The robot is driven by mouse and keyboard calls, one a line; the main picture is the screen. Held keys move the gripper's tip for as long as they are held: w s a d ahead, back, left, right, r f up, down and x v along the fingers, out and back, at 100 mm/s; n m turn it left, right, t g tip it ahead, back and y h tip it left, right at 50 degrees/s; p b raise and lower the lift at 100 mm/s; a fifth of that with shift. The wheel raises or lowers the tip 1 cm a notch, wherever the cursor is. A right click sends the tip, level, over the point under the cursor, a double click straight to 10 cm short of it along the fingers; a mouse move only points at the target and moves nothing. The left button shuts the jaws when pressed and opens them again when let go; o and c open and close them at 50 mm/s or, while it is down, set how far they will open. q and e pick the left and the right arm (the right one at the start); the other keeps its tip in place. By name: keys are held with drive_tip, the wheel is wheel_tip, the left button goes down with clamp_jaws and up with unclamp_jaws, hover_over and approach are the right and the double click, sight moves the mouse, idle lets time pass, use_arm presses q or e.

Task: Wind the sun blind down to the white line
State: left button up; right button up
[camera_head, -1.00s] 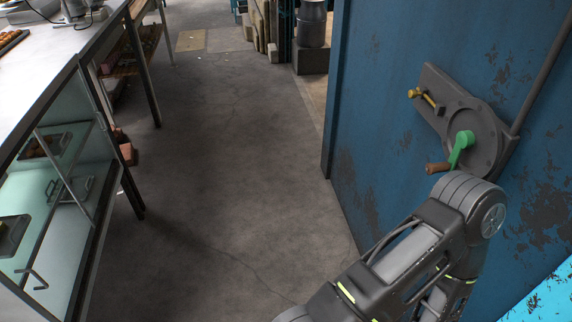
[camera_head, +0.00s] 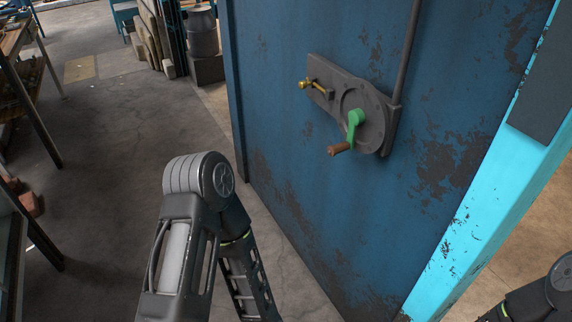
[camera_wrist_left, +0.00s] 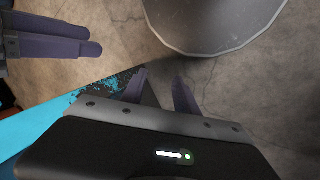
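The winder is a dark grey plate (camera_head: 323,82) with a round housing (camera_head: 376,116) on a blue wall in the head view. Its green crank arm (camera_head: 355,121) points down and slightly left to a brown handle (camera_head: 340,149). A brass-coloured pin or lever (camera_head: 314,85) sits at the plate's upper left. My left arm is below and left of the crank, apart from it; its gripper is out of the head view. In the left wrist view my left gripper (camera_wrist_left: 160,82) has its fingers apart with nothing between them. Other purple fingers, apparently my right gripper's (camera_wrist_left: 72,42), show at upper left. I see no blind or white line.
The worn blue wall (camera_head: 300,210) fills the middle, with a bright cyan post (camera_head: 480,215) at its right. A grey rod (camera_head: 408,50) runs up from the winder. Shelving (camera_head: 35,110) stands at the left. Bare concrete floor (camera_head: 110,150) lies between shelving and wall.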

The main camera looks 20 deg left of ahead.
use_arm(q)
drive_tip(key=shift+o, duration=1.4)
drive_tip(key=shift+w+a+f, duration=0.2)
drive_tip(key=shift+w+a, duration=0.05)
drive_tip(key=shift+w, duration=0.1)
drive_tip(key=shift+o, duration=1.4)
drive_tip(key=w+a+f+n+b, duration=0.1)
drive_tip(key=w+a+n+b, duration=0.3)
drive_tip(key=w, duration=0.3)
drive_tip(key=shift+f+n+b, duration=0.4)
drive_tip(key=shift+b, duration=0.1)
drive_tip(key=w+a+r+n+t+h+b, duration=0.1)
drive_tip(key=w+r+n+t+h+b, duration=0.15)
drive_tip(key=w+r+n, duration=0.4)
drive_tip(key=w+a+r+n+t+h+b, duration=0.1)
drive_tip(key=w+a+r+n+t+b, duration=0.2)
drive_tip(key=w, duration=0.7)
drive_tip(key=w+a+r+n+t+h+b, duration=0.1)
drive_tip(key=w+a+r+t+b, duration=0.1)
drive_tip(key=r, duration=0.7)
drive_tip(key=w+a+r+n+t+h+b, duration=0.1)
drive_tip(key=w+a+r+t+b, duration=0.1)
drive_tip(key=w+r, duration=0.3)
drive_tip(key=w+a+r+n+t+h+b, duration=0.1)
drive_tip(key=w+r+t, duration=0.3)
drive_tip(key=r, duration=0.9)
drive_tip(key=shift+w+a+r+h+b, duration=0.15)
drive_tip(key=shift+a+r+h+b, duration=0.25)
drive_tip(key=shift+a+h+b, duration=0.4)
